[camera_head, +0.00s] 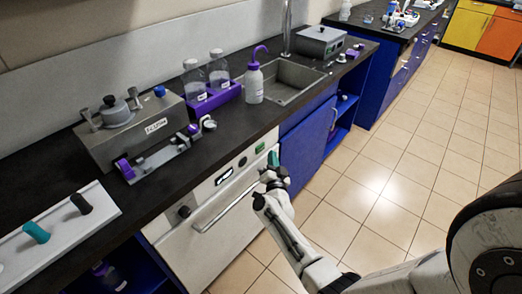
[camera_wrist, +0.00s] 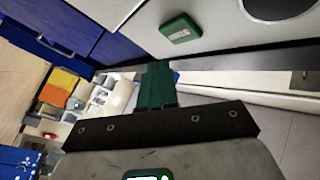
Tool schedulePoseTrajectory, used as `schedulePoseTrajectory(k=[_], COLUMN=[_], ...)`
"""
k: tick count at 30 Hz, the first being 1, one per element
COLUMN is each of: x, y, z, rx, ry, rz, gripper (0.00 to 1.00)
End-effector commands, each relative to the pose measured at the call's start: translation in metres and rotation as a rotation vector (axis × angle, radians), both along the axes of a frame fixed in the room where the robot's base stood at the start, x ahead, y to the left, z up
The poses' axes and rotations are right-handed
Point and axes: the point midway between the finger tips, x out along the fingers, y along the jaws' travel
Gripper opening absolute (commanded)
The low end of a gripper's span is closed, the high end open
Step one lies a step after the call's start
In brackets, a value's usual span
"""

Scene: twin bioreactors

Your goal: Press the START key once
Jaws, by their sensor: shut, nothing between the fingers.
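The green START key (camera_head: 260,148) sits on the front panel of the white under-counter appliance (camera_head: 180,250), at the panel's right end. It also shows in the wrist view as a green rounded block (camera_wrist: 180,27) on the pale panel; its lettering is too small to read. My gripper (camera_head: 273,158) has its teal fingers together and empty, in front of the panel just right of and below the key in the head view. In the wrist view the closed fingertips (camera_wrist: 158,66) point up the picture, below and left of the key, apparently apart from it.
The appliance front also carries a white button (camera_head: 243,161), a display (camera_head: 222,177), a knob (camera_head: 184,212) and a long handle (camera_head: 215,212). The dark countertop (camera_head: 228,122) above holds bottles and equipment. A blue cabinet (camera_head: 307,145) stands to the right. The tiled floor is clear.

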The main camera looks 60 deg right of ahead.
Motion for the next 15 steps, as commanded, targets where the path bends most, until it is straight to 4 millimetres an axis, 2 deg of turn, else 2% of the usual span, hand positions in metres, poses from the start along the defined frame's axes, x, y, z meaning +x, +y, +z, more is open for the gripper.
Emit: schedulePoseTrajectory(k=[6,15], x=[0.015,0.018], y=[-0.004,-0.004], z=[0.000,0.000], rx=[0.001,0.001], ry=[0.000,0.000], rz=[-0.001,-0.001], gripper=[0.00,0.00])
